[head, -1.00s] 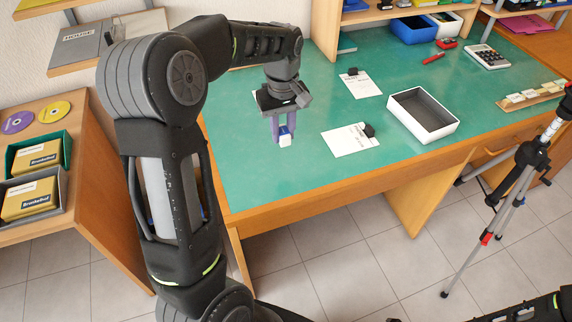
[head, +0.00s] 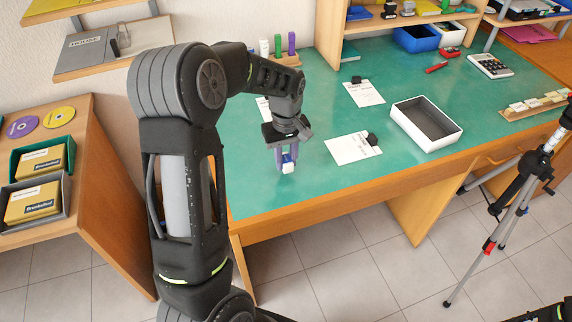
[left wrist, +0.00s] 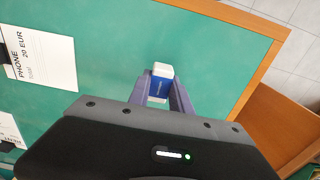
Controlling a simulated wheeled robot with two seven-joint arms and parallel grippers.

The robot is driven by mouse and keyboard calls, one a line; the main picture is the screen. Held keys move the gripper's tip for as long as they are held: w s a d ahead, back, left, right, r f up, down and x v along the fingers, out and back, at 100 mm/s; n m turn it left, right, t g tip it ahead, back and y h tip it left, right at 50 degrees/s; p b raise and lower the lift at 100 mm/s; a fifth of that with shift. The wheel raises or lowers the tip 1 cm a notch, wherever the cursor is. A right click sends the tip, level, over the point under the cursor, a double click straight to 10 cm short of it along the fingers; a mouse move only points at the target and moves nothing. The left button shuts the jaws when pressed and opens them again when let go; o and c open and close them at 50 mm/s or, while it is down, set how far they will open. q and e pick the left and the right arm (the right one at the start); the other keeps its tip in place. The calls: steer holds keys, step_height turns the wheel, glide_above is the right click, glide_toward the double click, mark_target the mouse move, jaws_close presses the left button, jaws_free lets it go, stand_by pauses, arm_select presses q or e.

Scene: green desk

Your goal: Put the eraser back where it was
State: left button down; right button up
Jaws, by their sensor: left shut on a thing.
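The eraser (head: 288,167) is a small white block with a blue sleeve. My left gripper (head: 286,160) is shut on it, with its purple fingers pointing down over the front left part of the green desk (head: 260,196). In the left wrist view the eraser (left wrist: 160,78) sits between the two fingertips (left wrist: 160,92), its white end outward. I cannot tell whether it touches the desk top. My right gripper is not in view; only a dark bit of my own body shows at the lower right.
Paper cards with black clips lie at the middle (head: 352,147) and farther back (head: 363,94). An open white box (head: 426,140) stands to their right. A pen holder (head: 288,60) is at the back left, and a tripod (head: 505,190) stands in front of the desk.

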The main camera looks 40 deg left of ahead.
mark_target(286, 159)
arm_select(q)
steer(key=shift+f, duration=1.3)
steer(key=shift+f, duration=0.2)
steer(key=c, duration=1.2)
jaws_free()
steer(key=shift+o, duration=0.2)
steer(key=shift+r, duration=0.1)
step_height(286, 159, up, 12)
steer(key=shift+r, duration=0.15)
